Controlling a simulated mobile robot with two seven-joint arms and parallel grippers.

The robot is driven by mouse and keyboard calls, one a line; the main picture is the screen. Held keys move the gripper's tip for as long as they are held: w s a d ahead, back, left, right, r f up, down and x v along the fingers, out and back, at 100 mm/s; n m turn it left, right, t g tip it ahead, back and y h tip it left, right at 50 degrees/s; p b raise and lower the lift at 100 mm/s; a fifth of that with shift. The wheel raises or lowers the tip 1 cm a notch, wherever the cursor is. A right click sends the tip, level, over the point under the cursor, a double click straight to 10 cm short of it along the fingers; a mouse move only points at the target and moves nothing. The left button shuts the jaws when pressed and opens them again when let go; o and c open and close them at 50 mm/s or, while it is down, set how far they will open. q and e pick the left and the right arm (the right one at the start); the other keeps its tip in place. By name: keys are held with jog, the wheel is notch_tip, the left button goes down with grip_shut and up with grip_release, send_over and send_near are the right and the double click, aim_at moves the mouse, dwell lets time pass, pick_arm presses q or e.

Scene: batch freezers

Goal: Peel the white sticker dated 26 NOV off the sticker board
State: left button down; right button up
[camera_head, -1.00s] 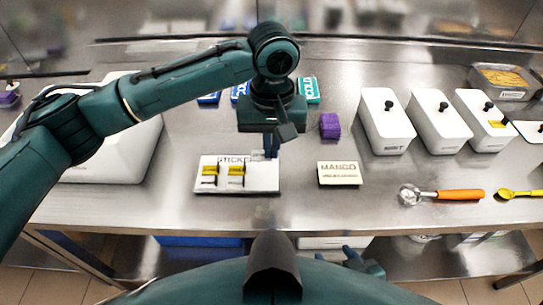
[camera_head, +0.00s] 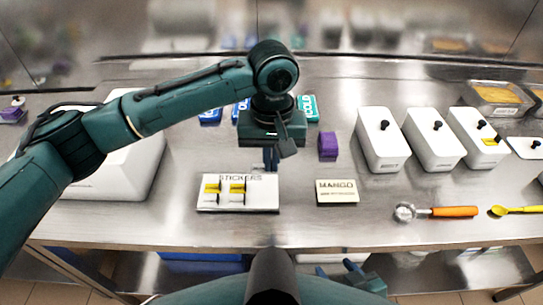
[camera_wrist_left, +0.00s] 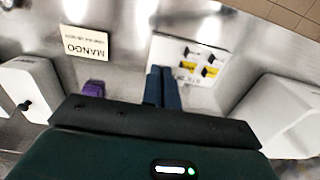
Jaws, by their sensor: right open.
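The white sticker board (camera_head: 262,197), headed STICKERS, lies on the steel bench; it also shows in the left wrist view (camera_wrist_left: 167,50). Two yellow stickers (camera_head: 211,188) stand out on its left half, with pale patches and dark marks below them. The dates are too small to read, and I cannot single out the white 26 NOV sticker. My left gripper (camera_head: 270,160) points down just behind the board's top edge, above the bench. In the left wrist view its two blue fingers (camera_wrist_left: 162,88) are together, with nothing visible between them. My right gripper (camera_head: 336,269) is open, low near the bench front.
A MANGO card (camera_head: 337,193) lies right of the board, with a purple block (camera_head: 327,146) behind it. White lidded tubs (camera_head: 381,145) stand to the right, with a scoop (camera_head: 440,212) in front. A large white box stands left.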

pick_arm(q)
jog(key=shift+r+p, duration=0.95)
jog(key=shift+p, duration=0.05)
jog(key=shift+r, duration=0.3)
jog(key=shift+r, duration=0.7)
